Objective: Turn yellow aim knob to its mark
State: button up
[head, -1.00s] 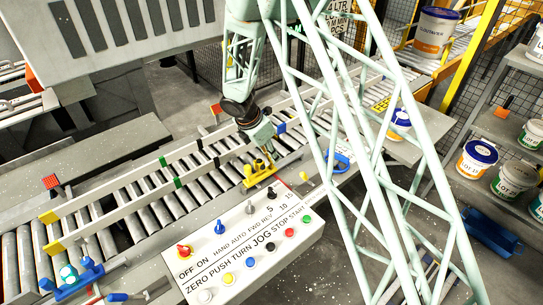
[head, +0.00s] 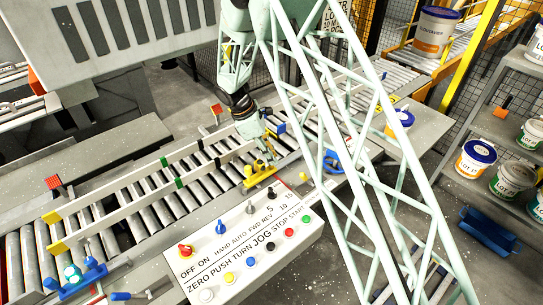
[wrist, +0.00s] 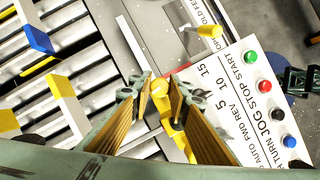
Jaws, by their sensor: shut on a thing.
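The yellow aim knob (wrist: 160,88) shows between my fingers in the wrist view, on top of a yellow fixture (wrist: 178,125). In the head view the yellow fixture (head: 258,176) sits at the conveyor's near edge, behind the control panel. My gripper (wrist: 159,84) is shut on the knob, with a finger on each side. In the head view my gripper (head: 270,154) reaches down onto the fixture from above. The fingers hide part of the knob, and I cannot make out its mark.
The white control panel (head: 238,262) with coloured buttons lies just in front. The roller conveyor (head: 150,196) with side rails runs behind it. A blue block (wrist: 35,38) and another yellow handle (wrist: 208,31) are near my gripper. Shelves with pails (head: 478,158) stand at the right.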

jog(key=shift+m+g, duration=0.3)
jog(key=shift+m, duration=0.6)
jog(key=o, duration=0.8)
jog(key=shift+o, duration=0.2)
jog(key=shift+r, duration=0.1)
jog(key=v, duration=0.7)
jog(key=shift+r, duration=0.2)
